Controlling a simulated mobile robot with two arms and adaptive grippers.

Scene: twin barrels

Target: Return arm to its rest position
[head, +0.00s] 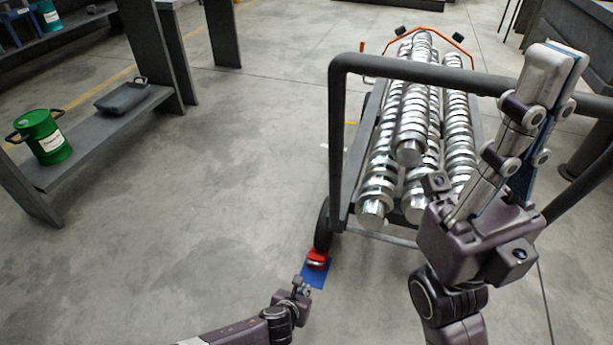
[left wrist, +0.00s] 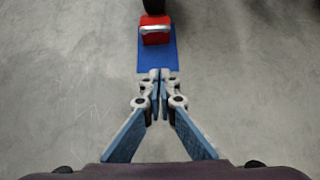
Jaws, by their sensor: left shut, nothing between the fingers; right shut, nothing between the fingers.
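My left gripper (head: 303,284) is low at the bottom middle of the head view, above the floor. Its fingers are shut and empty, as the left wrist view (left wrist: 160,76) shows. My right gripper (head: 556,62) is raised at the right, pointing up, shut and empty, in front of the cart's rail.
A cart with a dark tubular rail (head: 337,150) carries several shiny metal shafts (head: 410,140). At the left, a shelf (head: 100,135) holds a green drum (head: 45,136) and a grey tray (head: 130,95). Open concrete floor (head: 215,190) lies between shelf and cart.

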